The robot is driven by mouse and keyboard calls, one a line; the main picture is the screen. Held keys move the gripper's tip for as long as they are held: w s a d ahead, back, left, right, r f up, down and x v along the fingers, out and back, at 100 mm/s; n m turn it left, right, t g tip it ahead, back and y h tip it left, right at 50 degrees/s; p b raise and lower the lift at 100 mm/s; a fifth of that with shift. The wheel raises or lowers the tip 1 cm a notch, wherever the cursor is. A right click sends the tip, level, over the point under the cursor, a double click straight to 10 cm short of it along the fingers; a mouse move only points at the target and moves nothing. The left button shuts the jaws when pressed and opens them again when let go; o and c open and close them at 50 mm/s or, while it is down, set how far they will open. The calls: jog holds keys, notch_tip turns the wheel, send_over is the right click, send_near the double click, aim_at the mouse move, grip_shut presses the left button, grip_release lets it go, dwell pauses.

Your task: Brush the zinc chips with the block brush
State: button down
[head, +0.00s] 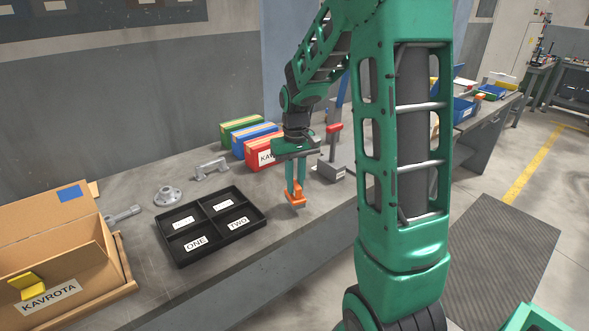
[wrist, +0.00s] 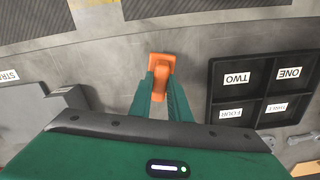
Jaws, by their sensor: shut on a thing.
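The orange block brush (head: 298,200) is held by my gripper (head: 295,184), whose two green fingers are shut on its upper part. The brush is upright, its wide block downward, at or just above the grey bench top to the right of the black tray; I cannot tell whether it touches. In the wrist view, my gripper (wrist: 161,85) holds the brush (wrist: 161,62) ahead of the wrist, left of the tray. I cannot make out the zinc chips in either view; any under the brush are hidden.
The black tray (head: 183,259) has four labelled compartments. A cardboard box (head: 85,273) marked KAVROTA stands at left. A flanged metal part (head: 168,196) and a grey bracket (head: 210,168) lie behind the tray. Coloured boxes (head: 262,150) and a grey stand (head: 332,168) are near my arm.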

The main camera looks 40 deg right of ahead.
jog(key=shift+d+r, duration=0.15)
jog(key=shift+r, duration=2.5)
